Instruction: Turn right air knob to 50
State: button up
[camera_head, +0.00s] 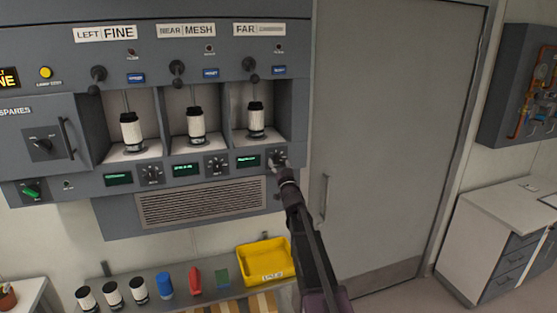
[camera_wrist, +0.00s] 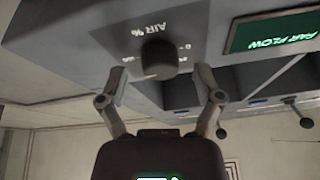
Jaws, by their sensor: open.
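The right air knob (camera_head: 277,156) is the rightmost dial on the grey panel in the head view, below the chamber labelled FAR, and my gripper partly covers it. In the wrist view the dark round knob (camera_wrist: 159,58) sits on the panel, seen upside down beside the label AIR %. Its pointer setting cannot be read. My gripper (camera_wrist: 160,84) is open, with one finger to each side of the knob and no clear contact. In the head view my gripper (camera_head: 281,170) is at the panel's lower right. The green display (camera_head: 248,161) is left of the knob, its text too small to read.
Two similar knobs (camera_head: 216,165) (camera_head: 150,174) sit further left on the panel. White canisters (camera_head: 256,120) stand in the chambers above. A shelf below holds a yellow tray (camera_head: 264,262), a red bottle (camera_head: 195,281) and other containers. A grey door (camera_head: 385,140) is on the right.

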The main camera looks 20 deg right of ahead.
jog(key=shift+w+r, duration=0.15)
jog(key=shift+w, duration=0.3)
jog(key=c, duration=1.2)
jog(key=shift+o, duration=0.2)
